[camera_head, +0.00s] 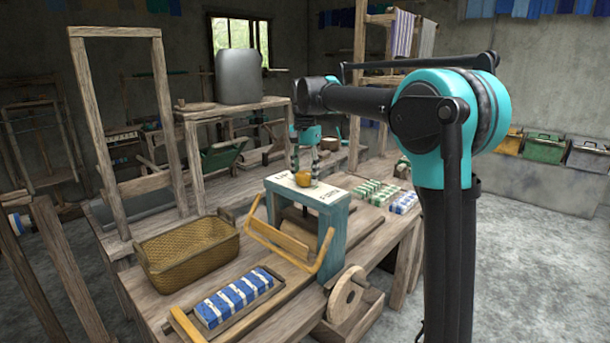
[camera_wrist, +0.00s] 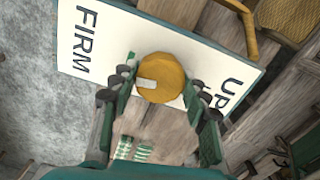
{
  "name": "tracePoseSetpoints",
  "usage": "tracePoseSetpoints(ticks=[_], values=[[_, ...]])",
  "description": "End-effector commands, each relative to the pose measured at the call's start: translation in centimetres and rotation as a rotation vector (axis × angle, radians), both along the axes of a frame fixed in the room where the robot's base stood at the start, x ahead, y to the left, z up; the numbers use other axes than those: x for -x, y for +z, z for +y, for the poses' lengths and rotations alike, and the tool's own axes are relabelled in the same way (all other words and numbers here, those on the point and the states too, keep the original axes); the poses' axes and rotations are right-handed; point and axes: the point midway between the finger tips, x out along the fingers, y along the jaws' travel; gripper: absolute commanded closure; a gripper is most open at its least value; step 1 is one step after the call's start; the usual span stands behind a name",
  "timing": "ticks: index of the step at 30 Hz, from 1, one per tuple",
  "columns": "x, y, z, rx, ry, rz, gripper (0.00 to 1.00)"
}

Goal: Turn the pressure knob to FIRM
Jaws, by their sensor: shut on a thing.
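The round yellow pressure knob (camera_head: 302,179) sits on the white top plate (camera_head: 330,197) of a blue-framed wooden press on the workbench. My gripper (camera_head: 305,166) points down over it, with a finger on either side. In the wrist view, the knob (camera_wrist: 165,72) lies between my gripper's fingertips (camera_wrist: 160,84), which are shut on it. A pale mark on the knob lies left of its middle. The plate's FIRM label (camera_wrist: 87,40) is on the left and the UP label (camera_wrist: 236,84) on the right. Part of the right lettering is hidden by the finger.
A yellow bar handle (camera_head: 285,248) hangs at the press's front. A wicker basket (camera_head: 190,268) and a tray of blue-and-white bundles (camera_head: 235,298) lie to the left. Green and blue bundles (camera_head: 380,192) lie to the right. A wooden wheel (camera_head: 344,296) is at the bench front.

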Motion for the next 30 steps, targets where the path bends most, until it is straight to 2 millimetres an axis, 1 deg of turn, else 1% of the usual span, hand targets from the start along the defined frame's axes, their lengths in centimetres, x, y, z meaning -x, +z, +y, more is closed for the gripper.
tracePoseSetpoints(ticks=[9,10,14,15,24,28,30], values=[[-0.1,0.0,0.0,0.000,0.000,-0.001,0.83],[-0.1,0.0,0.0,0.000,0.000,-0.001,0.51],[0.0,0.0,0.0,0.000,0.000,-0.001,0.35],[0.0,0.0,0.0,0.000,0.000,-0.001,0.33],[0.0,0.2,0.0,0.000,0.000,0.000,0.33],[0.0,1.3,0.0,0.000,0.000,0.000,0.33],[0.0,2.4,0.0,0.000,0.000,0.000,0.33]])
